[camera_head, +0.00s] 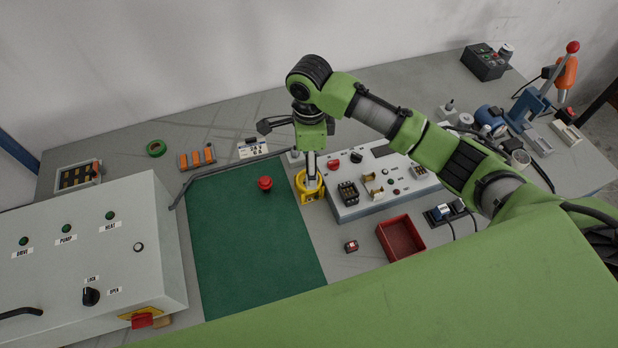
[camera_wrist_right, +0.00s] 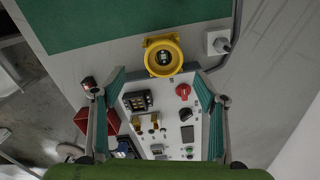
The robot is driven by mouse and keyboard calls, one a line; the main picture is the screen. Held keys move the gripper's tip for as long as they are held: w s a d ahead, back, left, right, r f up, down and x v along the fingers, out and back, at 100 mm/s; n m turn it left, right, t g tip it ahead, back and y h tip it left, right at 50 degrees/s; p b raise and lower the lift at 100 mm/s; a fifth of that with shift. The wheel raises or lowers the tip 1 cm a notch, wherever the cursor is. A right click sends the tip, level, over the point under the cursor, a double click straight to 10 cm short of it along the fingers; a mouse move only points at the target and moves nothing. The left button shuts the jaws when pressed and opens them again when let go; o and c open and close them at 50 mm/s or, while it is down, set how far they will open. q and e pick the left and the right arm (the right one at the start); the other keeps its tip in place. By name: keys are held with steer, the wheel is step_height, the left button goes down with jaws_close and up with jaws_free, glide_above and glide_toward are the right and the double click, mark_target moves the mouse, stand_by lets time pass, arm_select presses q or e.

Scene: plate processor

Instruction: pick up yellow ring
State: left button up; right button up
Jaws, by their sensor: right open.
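The yellow ring (camera_head: 310,196) stands on the grey table between the green mat and the sloped control panel. In the right wrist view the yellow ring (camera_wrist_right: 149,59) surrounds a dark opening with a small pale part in its middle. My right gripper (camera_head: 312,178) points down over the ring in the head view and hides part of it. In the right wrist view the fingers of my right gripper (camera_wrist_right: 160,76) are spread wide and empty, with the ring just beyond the tips. I cannot tell the exact height gap. My left gripper is not in view.
The control panel (camera_head: 365,208) with switches is close right of the ring. A green mat (camera_head: 240,240) with a red knob (camera_head: 265,183) lies left. A large control box (camera_head: 100,240) stands far left.

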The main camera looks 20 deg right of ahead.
steer(key=shift+w+f, duration=0.15)
steer(key=shift+f, duration=0.4)
steer(key=shift+w+f, duration=0.1)
steer(key=shift+f, duration=0.1)
steer(key=shift+d+f+p, duration=0.1)
steer(key=shift+f+p, duration=0.5)
steer(key=shift+f, duration=0.25)
step_height(320, 180, down, 2)
steer(key=shift+f+p, duration=0.2)
steer(key=shift+p, duration=0.1)
steer(key=shift+w+f, duration=0.1)
steer(key=shift+f, duration=0.45)
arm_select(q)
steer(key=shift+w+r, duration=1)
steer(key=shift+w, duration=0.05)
arm_select(e)
steer(key=c, duration=1)
